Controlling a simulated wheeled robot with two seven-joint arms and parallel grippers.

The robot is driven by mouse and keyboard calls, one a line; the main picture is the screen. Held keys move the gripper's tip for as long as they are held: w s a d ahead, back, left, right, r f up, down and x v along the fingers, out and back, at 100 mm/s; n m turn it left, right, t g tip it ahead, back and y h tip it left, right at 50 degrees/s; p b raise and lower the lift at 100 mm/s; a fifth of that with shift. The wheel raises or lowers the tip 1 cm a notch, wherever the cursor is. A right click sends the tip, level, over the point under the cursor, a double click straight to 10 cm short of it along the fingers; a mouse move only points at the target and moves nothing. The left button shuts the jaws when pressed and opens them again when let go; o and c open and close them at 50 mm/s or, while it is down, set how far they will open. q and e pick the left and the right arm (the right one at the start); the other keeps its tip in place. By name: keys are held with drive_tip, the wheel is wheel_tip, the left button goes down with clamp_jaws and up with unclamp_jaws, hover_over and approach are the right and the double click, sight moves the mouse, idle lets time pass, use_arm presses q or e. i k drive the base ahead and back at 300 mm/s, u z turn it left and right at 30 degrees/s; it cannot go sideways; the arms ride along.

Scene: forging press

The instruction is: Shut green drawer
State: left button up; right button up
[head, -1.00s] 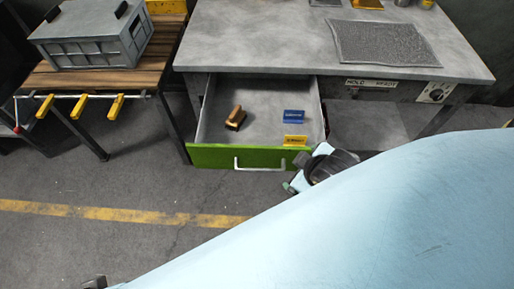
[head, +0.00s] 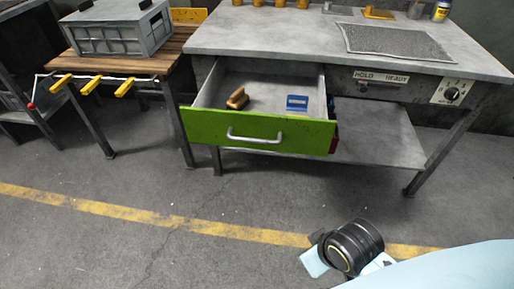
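The green drawer (head: 215,131) under the grey workbench is pulled out. Its green front with a pale bar handle (head: 255,137) faces me. Inside lie a brown wooden-handled item (head: 237,98) and a blue block (head: 297,103). My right arm comes in from the lower right. Its dark wrist and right gripper (head: 316,261) are over the floor, below and to the right of the drawer front, apart from it. The fingers are too hidden to show whether they are open. My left gripper is out of view.
The grey workbench (head: 270,32) carries a textured mat (head: 395,41) and has a lower shelf (head: 375,140). A wooden table (head: 125,65) with a grey crate (head: 118,28) and yellow-handled clamps stands left. Floor in front of the drawer is clear.

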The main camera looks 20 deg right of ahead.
sight(264, 124)
drive_tip(key=z, duration=0.8)
drive_tip(key=i, duration=0.7)
drive_tip(key=z, duration=0.75)
drive_tip(key=k, duration=0.4)
drive_tip(key=u, duration=1.05)
